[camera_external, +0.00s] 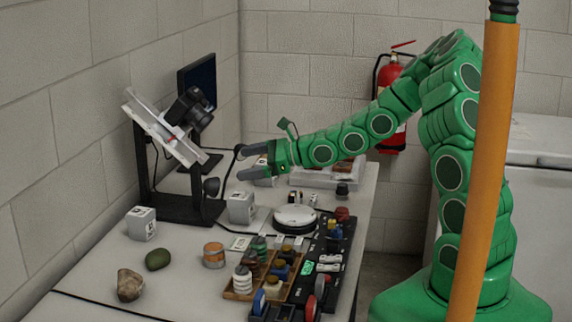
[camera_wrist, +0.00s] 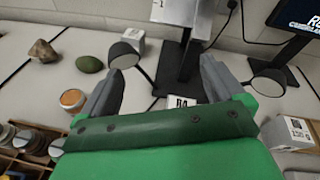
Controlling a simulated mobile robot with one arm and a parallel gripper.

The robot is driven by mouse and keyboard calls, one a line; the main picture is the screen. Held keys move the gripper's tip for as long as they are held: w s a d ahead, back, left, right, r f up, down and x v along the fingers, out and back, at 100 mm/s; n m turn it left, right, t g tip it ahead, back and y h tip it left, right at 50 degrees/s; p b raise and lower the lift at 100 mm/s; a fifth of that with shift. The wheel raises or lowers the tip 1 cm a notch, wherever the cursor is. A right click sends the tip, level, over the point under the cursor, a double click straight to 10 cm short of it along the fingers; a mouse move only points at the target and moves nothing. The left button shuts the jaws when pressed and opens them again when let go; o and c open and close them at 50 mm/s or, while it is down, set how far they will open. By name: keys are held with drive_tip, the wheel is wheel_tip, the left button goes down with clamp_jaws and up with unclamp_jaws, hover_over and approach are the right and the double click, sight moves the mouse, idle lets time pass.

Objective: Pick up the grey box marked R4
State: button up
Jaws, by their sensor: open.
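A small grey box (camera_wrist: 181,99) shows in the wrist view just above my gripper's front edge, mostly hidden by it; its label seems to read R4. It appears to be the middle box (camera_external: 241,207) in the external view, standing on the table in front of the camera stand. My gripper (camera_external: 240,163) is open and empty, above and behind that box, with its fingers pointing left toward the stand. In the wrist view the two fingers (camera_wrist: 163,72) are spread apart with nothing between them.
The camera stand (camera_external: 180,206) and monitor (camera_external: 198,80) are close to my fingers. A white round device (camera_external: 295,217), wooden tray (camera_external: 238,295), orange tin (camera_external: 214,255) and stones (camera_external: 130,285) occupy the table.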

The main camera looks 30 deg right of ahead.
sight(251, 199)
drive_tip(key=d+f+m+h, duration=0.1)
drive_tip(key=f, duration=0.2)
drive_tip(key=w+d+f+m+h, duration=0.1)
drive_tip(key=d+f+m, duration=0.1)
drive_tip(key=f, duration=0.2)
drive_tip(key=d+f+m, duration=0.2)
drive_tip(key=f, duration=0.2)
drive_tip(key=shift+w+d+h, duration=0.1)
drive_tip(key=shift+w+h, duration=0.15)
drive_tip(key=shift+h, duration=0.15)
drive_tip(key=shift+x, duration=3)
drive_tip(key=shift+w+a+f+t, duration=0.25)
drive_tip(key=shift+w+a+t, duration=0.05)
drive_tip(key=shift+w+a, duration=0.3)
drive_tip(key=shift+c, duration=0.2)
drive_tip(key=c, duration=1.7)
